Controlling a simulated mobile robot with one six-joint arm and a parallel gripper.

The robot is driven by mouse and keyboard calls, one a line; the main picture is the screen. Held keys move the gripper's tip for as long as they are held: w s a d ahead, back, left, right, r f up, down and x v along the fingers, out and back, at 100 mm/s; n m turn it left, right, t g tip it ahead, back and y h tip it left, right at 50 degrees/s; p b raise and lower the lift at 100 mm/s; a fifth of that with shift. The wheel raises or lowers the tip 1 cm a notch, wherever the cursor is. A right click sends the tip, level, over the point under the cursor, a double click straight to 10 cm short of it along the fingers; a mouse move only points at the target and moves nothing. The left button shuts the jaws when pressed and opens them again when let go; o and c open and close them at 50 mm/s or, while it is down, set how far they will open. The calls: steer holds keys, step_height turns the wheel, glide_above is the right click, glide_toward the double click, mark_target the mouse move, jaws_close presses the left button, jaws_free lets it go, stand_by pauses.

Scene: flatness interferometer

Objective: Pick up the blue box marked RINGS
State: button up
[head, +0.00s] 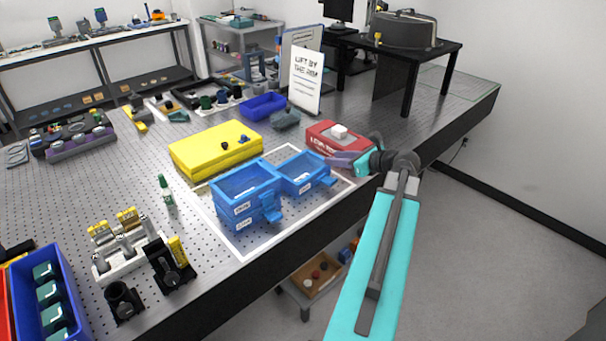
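Blue open-topped boxes stand at the table's front edge, inside a white outline (233,246). On the left, a blue box (243,190) sits on top of another blue box (240,217). A smaller blue box (305,172) stands to the right, touching or close to the stack. Each has a small white label on its front, too small to read, so I cannot tell which is marked RINGS. My gripper (345,160) is to the right of the smaller box, beside a red box (334,137). Its fingertips are small and seen edge-on; I cannot tell whether they are open.
A yellow case (215,150) lies behind the blue boxes. A white sign (307,78) stands farther back. Optical mounts (125,240) and a blue bin (45,295) stand at front left. A black table (440,50) stands behind. Floor is clear at right.

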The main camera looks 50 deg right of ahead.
mark_target(319, 156)
steer(key=shift+x, duration=1.75)
steer(key=shift+w+p, duration=0.15)
steer(key=shift+p, duration=0.15)
steer(key=shift+p+x, duration=0.65)
steer(key=shift+x, duration=2)
steer(key=shift+f, duration=0.1)
jaws_close()
